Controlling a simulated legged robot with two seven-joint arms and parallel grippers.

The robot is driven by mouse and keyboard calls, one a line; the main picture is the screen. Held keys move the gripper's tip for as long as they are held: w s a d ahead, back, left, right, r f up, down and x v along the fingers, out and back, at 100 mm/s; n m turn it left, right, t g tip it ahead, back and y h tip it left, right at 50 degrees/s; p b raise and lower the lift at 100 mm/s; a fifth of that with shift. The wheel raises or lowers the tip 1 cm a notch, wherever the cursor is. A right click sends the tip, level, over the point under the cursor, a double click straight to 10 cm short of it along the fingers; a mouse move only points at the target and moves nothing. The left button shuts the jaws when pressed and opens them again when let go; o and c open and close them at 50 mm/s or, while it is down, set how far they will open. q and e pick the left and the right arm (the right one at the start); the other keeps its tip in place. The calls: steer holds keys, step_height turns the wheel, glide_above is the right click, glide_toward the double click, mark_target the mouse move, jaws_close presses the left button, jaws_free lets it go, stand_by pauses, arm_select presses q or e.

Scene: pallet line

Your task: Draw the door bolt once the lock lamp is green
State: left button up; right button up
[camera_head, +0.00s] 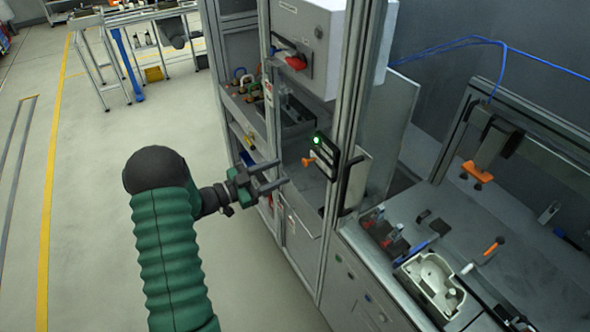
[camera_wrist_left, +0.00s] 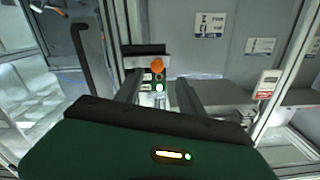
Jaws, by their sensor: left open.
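The lock lamp (camera_head: 317,139) is lit green on a dark lock unit (camera_head: 325,154) fixed to the aluminium door post. The orange bolt knob (camera_head: 308,162) sticks out just below and left of the lamp. In the left wrist view the orange knob (camera_wrist_left: 157,65) shows ahead, between and beyond the fingers, with a bright lamp (camera_wrist_left: 159,87) under it. My left gripper (camera_head: 283,174) is open and empty, fingers pointing at the knob, a short gap away. My right gripper is in neither view.
A workbench (camera_head: 500,270) with a pale casting (camera_head: 432,284) and tools lies to the right.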

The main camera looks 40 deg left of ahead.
arm_select(q)
steer(key=b+v, duration=0.1)
steer(key=v, duration=0.8)
steer(key=shift+a+b, duration=0.35)
steer(key=shift+d+f, duration=0.1)
